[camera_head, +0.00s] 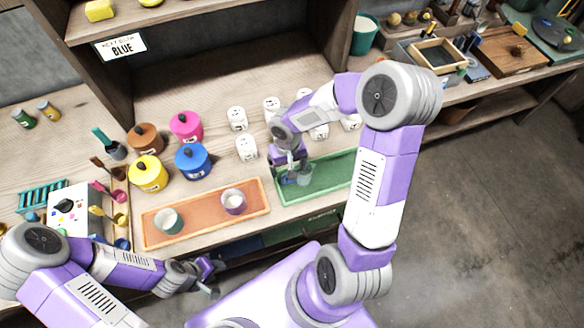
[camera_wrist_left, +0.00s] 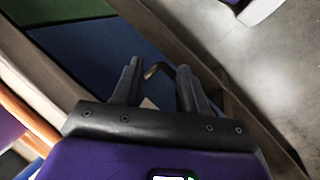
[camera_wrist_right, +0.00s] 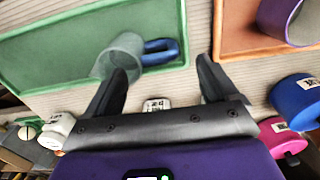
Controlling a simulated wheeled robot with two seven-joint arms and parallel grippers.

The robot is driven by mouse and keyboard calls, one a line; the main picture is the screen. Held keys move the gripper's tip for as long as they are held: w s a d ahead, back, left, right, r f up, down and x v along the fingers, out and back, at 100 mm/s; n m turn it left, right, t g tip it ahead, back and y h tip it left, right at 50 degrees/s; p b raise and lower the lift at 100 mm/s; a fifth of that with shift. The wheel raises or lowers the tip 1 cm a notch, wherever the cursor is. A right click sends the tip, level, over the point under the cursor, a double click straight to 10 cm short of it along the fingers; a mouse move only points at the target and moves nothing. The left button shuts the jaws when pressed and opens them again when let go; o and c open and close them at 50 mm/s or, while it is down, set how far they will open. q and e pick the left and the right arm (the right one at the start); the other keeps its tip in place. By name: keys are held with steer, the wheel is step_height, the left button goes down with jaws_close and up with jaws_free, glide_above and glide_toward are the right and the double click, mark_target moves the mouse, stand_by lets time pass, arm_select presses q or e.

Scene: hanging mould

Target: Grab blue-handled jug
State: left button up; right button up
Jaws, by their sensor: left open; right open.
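The blue-handled jug, a small translucent grey-green vessel (camera_wrist_right: 124,50) with a blue handle (camera_wrist_right: 160,52), stands at the edge of the green tray (camera_wrist_right: 60,60) in the right wrist view. In the head view the jug (camera_head: 304,176) is at the left end of the green tray (camera_head: 335,172), partly hidden by my right gripper (camera_head: 289,179). My right gripper (camera_wrist_right: 160,68) is open, with the handle appearing between its fingertips; contact cannot be told. My left gripper (camera_head: 212,279) is open and empty, low before the bench; it also shows in the left wrist view (camera_wrist_left: 160,68).
An orange tray (camera_head: 150,236) left of the green one holds a green-rimmed cup (camera_head: 168,221) and a purple-rimmed cup (camera_head: 233,201). Coloured lidded jars, including a blue one (camera_head: 193,162), and several white jars (camera_head: 246,148) stand behind.

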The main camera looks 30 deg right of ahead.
mark_target(289, 181)
steer(key=f, duration=0.2)
steer(key=f+b, duration=0.1)
steer(key=f, duration=0.3)
steer(key=shift+s+f+b, duration=0.2)
steer(key=shift+s+b, duration=0.1)
steer(key=shift+s, duration=0.05)
steer(key=shift+c, duration=0.2)
steer(key=c, duration=1.3)
steer(key=shift+r, duration=0.2)
steer(key=shift+c, duration=0.2)
steer(key=shift+r+p, duration=1.35)
steer(key=shift+r, duration=3.45)
